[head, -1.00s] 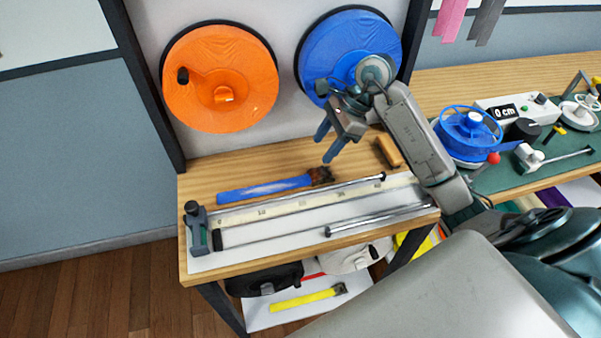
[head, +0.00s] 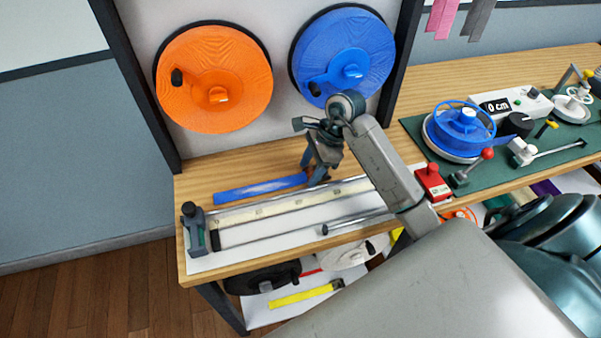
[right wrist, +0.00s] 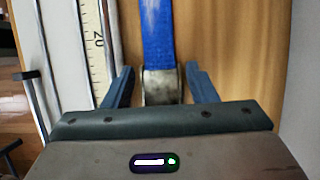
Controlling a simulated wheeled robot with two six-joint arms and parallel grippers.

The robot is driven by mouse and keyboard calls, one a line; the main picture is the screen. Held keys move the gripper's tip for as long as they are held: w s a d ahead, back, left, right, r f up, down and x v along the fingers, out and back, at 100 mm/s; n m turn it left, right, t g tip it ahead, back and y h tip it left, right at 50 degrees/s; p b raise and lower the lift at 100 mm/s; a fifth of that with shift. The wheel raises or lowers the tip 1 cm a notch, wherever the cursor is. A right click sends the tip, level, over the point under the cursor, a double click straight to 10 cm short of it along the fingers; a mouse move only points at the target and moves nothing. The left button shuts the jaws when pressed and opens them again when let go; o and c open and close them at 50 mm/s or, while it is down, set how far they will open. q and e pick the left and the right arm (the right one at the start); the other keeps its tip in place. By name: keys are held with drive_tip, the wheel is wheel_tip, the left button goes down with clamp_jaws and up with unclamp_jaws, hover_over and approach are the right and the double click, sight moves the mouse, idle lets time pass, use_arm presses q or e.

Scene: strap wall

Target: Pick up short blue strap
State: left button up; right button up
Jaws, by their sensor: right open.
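The short blue strap (head: 258,188) lies flat on the wooden bench, behind the measuring rail. In the right wrist view the blue strap (right wrist: 157,35) runs away from me and its metal end buckle (right wrist: 161,87) lies between my fingers. My right gripper (head: 313,172) is open over the strap's right end and hides the buckle in the head view. In the right wrist view the fingers of my right gripper (right wrist: 160,80) stand on either side of the buckle, with a gap on each side. My left gripper is not in view.
The measuring rail (head: 240,216) with its end clamp (head: 194,228) lies in front. Orange (head: 212,75) and blue (head: 350,60) reels hang behind. A green mat (head: 420,132) with a blue spool (head: 466,125) is at right. A yellow strap (head: 300,295) lies on the shelf below.

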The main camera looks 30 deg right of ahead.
drive_tip(key=shift+a+f, duration=0.1)
drive_tip(key=shift+f, duration=0.1)
drive_tip(key=c, duration=0.8)
drive_tip(key=shift+c, duration=0.2)
